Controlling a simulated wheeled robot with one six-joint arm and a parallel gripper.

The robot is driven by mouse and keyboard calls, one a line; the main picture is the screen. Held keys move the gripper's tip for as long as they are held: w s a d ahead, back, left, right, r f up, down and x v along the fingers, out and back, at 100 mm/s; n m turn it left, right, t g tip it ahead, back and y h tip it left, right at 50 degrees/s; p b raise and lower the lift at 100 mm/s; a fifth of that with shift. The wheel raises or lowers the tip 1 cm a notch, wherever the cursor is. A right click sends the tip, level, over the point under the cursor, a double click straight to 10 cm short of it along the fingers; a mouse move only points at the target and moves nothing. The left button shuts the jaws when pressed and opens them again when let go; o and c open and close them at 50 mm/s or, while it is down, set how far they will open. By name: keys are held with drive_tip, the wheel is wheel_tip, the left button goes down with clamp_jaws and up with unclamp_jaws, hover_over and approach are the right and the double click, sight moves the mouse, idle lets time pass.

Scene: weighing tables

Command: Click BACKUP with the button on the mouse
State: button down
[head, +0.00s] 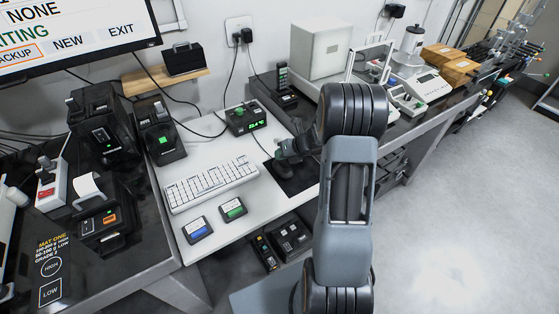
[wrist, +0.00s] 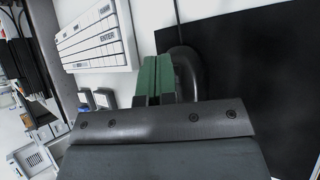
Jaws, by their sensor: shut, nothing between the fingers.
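The screen (head: 85,38) at the upper left of the head view shows BACKUP (head: 17,54) in an orange frame, cut by the picture edge, beside NEW and EXIT. The black mouse (wrist: 190,66) lies by the left edge of the dark mat (wrist: 258,75) in the wrist view, partly hidden by my gripper. My gripper (wrist: 158,78) is shut and empty, its green fingers over or beside the mouse; I cannot tell whether they touch it. In the head view my gripper (head: 281,153) is low over the mat (head: 298,181), and the mouse is hard to make out there.
A white keyboard (head: 210,183) lies left of the mat, with two small label boxes (head: 232,209) in front of it. A device with a green display (head: 245,119) stands behind. The floor at the right is clear.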

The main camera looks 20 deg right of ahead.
drive_tip(key=shift+r+p, duration=0.75)
wheel_tip(320, 180, up, 5)
drive_tip(key=p, duration=0.5)
drive_tip(key=shift+r, duration=0.1)
idle(0.7)
